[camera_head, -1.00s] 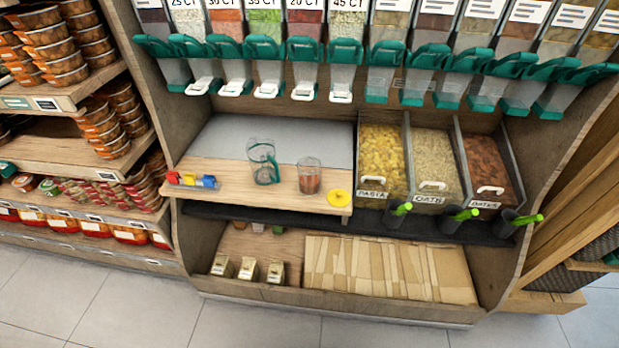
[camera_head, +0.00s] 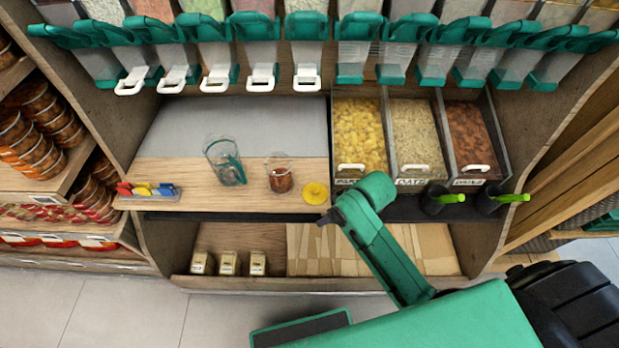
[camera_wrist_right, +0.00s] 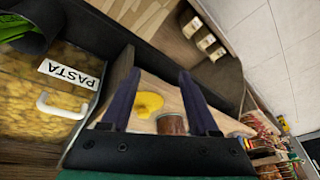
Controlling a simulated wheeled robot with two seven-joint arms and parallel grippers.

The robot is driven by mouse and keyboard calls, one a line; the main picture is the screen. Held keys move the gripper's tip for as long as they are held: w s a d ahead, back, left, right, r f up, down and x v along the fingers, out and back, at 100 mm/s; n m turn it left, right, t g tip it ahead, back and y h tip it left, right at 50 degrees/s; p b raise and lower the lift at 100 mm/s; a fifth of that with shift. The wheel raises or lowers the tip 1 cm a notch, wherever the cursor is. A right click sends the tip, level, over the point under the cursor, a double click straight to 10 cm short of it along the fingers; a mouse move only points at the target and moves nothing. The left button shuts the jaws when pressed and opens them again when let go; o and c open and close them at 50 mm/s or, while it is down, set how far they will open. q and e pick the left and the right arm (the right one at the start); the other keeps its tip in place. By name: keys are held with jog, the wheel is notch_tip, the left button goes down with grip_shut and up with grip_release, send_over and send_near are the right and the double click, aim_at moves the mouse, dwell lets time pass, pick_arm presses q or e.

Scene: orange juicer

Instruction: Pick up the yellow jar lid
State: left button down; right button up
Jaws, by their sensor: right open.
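The yellow jar lid (camera_head: 315,193) lies flat on the wooden shelf near its front right corner, beside a glass jar (camera_head: 280,181) with reddish-brown contents. In the right wrist view, the lid (camera_wrist_right: 147,104) shows between the two dark fingers, beyond their base, with the jar (camera_wrist_right: 171,125) close by it. My right gripper (camera_wrist_right: 160,88) is open and empty. In the head view my right arm reaches up from the bottom right, and its gripper (camera_head: 326,216) is just below and right of the lid, apart from it. My left gripper is out of view.
A clear pitcher (camera_head: 226,165) with a green handle stands left of the jar. Colored clips (camera_head: 148,189) sit at the shelf's left end. Pasta, oat and date bins (camera_head: 361,135) stand to the right. Dispensers with white handles (camera_head: 262,77) hang above.

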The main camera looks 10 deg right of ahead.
jog(key=w+a+r+n+y, duration=0.1)
jog(key=w+a+r, duration=0.1)
jog(key=w+a, duration=0.2)
notch_tip(320, 180, up, 13)
jog(key=n+g+h, duration=0.3)
jog(key=n+h, duration=0.1)
jog(key=n, duration=0.1)
send_over(315, 188)
notch_tip(315, 188, down, 14)
jog(key=shift+f+p, duration=0.1)
jog(key=shift+p, duration=0.4)
grip_shut()
